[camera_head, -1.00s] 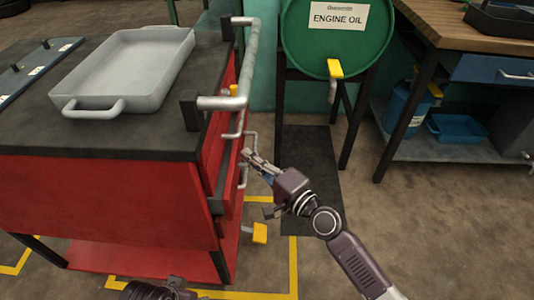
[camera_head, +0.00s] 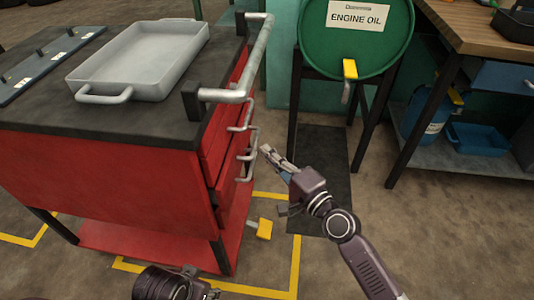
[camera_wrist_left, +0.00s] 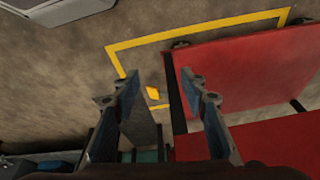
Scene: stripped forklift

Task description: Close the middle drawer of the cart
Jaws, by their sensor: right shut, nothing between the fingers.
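The red cart (camera_head: 110,175) stands at the left in the head view, its drawer fronts facing right. The middle drawer's grey handle (camera_head: 254,142) sits between an upper and a lower handle.
A grey tray (camera_head: 150,58) lies on the cart top, with a push bar (camera_head: 262,50) at its right edge. A green engine oil drum (camera_head: 355,50) on a stand and a workbench (camera_head: 480,45) stand to the right.

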